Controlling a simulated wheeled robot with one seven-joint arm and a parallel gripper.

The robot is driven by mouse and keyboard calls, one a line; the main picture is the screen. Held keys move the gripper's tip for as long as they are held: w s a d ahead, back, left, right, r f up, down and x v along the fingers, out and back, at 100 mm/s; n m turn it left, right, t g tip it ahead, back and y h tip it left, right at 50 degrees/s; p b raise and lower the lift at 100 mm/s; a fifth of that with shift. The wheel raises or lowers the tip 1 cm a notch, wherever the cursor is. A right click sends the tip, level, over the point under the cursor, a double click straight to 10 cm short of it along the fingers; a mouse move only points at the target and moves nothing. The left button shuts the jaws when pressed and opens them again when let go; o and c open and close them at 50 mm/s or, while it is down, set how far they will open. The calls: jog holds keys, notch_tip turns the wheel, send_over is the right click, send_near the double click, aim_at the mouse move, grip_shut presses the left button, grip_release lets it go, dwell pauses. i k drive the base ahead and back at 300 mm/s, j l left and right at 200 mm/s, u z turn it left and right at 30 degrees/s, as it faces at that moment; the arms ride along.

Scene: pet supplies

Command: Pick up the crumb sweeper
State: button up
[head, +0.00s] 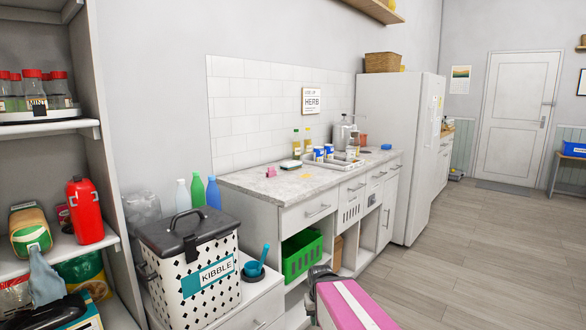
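No thing in the head view is clearly recognisable as the crumb sweeper. Small things lie on the marble-look counter (240,182): a pink one (271,172) near its left part, a dark-topped pale one (291,164) behind that, and a flat orange-yellow patch (306,177) to the right. A small blue thing (386,147) lies at the counter's far right. They are too small to tell apart surely. A pink and white part, probably of my arm, shows at the bottom centre, below the counter front. My gripper's fingers are not visible.
A kibble bin (205,285) and a blue scoop (254,268) stand on a lower cabinet at front left. A tray (340,163) with cans and bottles is on the counter. A green crate (302,255) sits beneath. Floor (480,250) is clear at right.

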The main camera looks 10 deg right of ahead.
aim_at(294, 164)
jog(key=l+u, duration=0.15)
jog(key=u, duration=0.15)
jog(key=l+u, duration=0.15)
jog(key=u, duration=0.2)
jog(key=l+u, duration=0.3)
jog(key=l, duration=0.6)
jog(key=l+u, duration=0.35)
jog(key=l, duration=0.5)
jog(key=k, duration=0.05)
